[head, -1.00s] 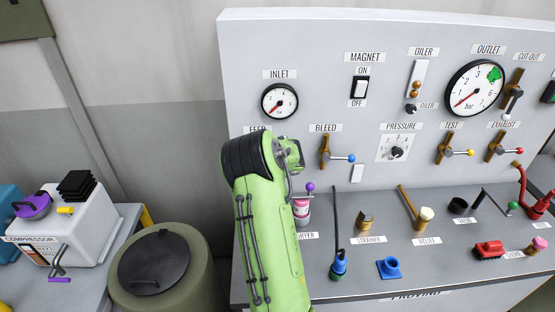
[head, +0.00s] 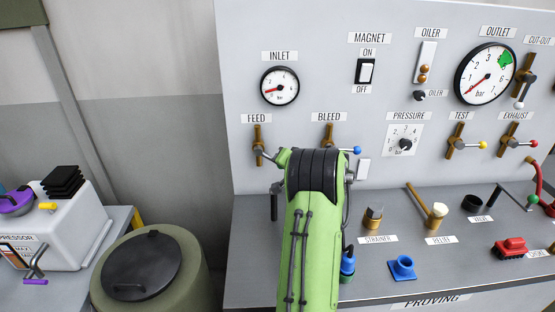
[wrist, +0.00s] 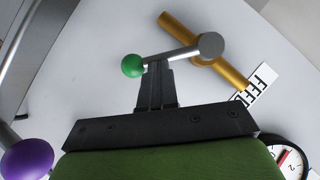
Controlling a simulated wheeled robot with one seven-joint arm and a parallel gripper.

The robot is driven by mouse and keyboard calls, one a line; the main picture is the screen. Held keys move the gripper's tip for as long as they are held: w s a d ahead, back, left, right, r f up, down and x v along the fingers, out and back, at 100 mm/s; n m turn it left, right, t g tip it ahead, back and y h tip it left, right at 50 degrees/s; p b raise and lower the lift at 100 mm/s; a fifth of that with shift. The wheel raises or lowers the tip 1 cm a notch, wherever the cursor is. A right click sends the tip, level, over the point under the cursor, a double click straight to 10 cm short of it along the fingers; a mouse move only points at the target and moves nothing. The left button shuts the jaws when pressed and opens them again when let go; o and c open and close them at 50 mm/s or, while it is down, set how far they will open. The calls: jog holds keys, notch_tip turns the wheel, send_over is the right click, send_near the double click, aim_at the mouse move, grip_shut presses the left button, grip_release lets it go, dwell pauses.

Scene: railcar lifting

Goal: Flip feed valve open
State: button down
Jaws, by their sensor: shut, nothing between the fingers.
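The feed valve (head: 257,146) is a brass pipe piece on the panel under the FEED label, left of the bleed valve (head: 328,136). In the wrist view its brass pipe (wrist: 178,27) runs diagonally. A silver lever (wrist: 180,53) slants across from it to a green ball knob (wrist: 133,65). My gripper (wrist: 157,66) is shut and empty. Its fingertips are at the lever beside the green knob; I cannot tell if they touch it. In the head view my arm hides the fingers and the knob.
The inlet gauge (head: 280,86) is above the feed valve. A purple ball knob (wrist: 25,155) is at the wrist view's lower left. The bench below holds a strainer (head: 373,217) and other fittings. A lidded drum (head: 150,265) stands left of the bench.

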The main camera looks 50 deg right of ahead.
jog(key=f+b, duration=0.1)
jog(key=f+m+t+b, duration=0.1)
jog(key=b, duration=0.1)
jog(key=w+a+m+t+y+b, duration=0.1)
jog(key=shift+f, duration=0.4)
jog(key=shift+w+b, duration=0.1)
jog(key=shift+b, duration=0.2)
dwell(0.3)
jog(key=v, duration=1.5)
jog(key=shift+s+a+b, duration=0.15)
jog(key=shift+s+b, duration=0.2)
jog(key=shift+s, duration=0.05)
jog(key=shift+f, duration=0.1)
